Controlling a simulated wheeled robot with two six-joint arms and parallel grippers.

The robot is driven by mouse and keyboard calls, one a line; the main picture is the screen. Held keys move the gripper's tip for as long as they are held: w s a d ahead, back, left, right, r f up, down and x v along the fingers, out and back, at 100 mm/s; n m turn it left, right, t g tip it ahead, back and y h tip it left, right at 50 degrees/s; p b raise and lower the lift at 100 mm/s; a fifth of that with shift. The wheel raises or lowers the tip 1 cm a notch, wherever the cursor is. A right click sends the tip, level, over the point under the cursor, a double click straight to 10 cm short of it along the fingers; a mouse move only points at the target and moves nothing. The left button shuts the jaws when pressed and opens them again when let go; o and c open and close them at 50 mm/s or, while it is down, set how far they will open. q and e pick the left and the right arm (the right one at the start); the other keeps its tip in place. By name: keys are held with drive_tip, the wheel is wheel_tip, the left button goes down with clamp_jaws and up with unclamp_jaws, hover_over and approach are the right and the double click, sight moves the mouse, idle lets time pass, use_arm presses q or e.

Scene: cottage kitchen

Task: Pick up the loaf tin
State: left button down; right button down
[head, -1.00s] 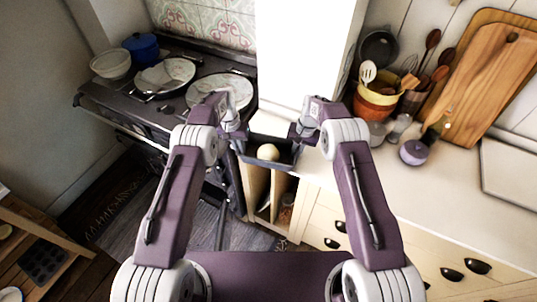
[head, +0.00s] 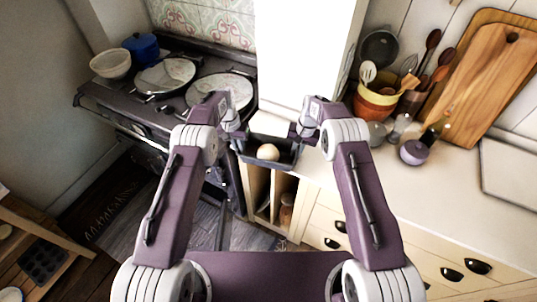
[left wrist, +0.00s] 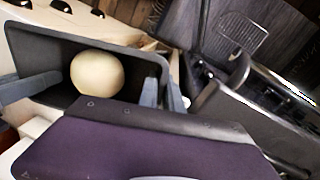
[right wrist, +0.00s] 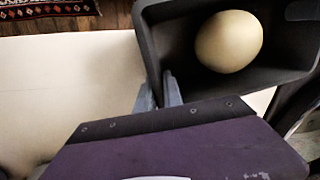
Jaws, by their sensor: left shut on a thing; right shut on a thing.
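The loaf tin (head: 284,162) is a dark grey rectangular tin with a pale round ball-like thing (head: 268,152) inside it. It is held between my two grippers, at the front edge of the counter, above the open-fronted cabinet. My left gripper (head: 236,139) is shut on the tin's left end, and its fingers show against the tin wall in the left wrist view. My right gripper (head: 302,136) is shut on the right end, its fingers gripping the wall in the right wrist view (right wrist: 160,92). The tin also shows in the left wrist view (left wrist: 40,50).
The stove (head: 150,110) with two covered hobs is at the left. A white wall column rises behind the tin. The counter (head: 390,185) at right holds a purple-lidded pot (head: 413,152), bottles, a utensil crock (head: 375,103) and cutting boards. Drawers lie below.

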use_arm(q)
drive_tip(key=shift+d+r, duration=0.15)
drive_tip(key=shift+d, duration=0.2)
use_arm(e)
drive_tip(key=shift+w+a+r, duration=0.1)
drive_tip(key=shift+a+r, duration=0.1)
drive_tip(key=shift+a, duration=0.15)
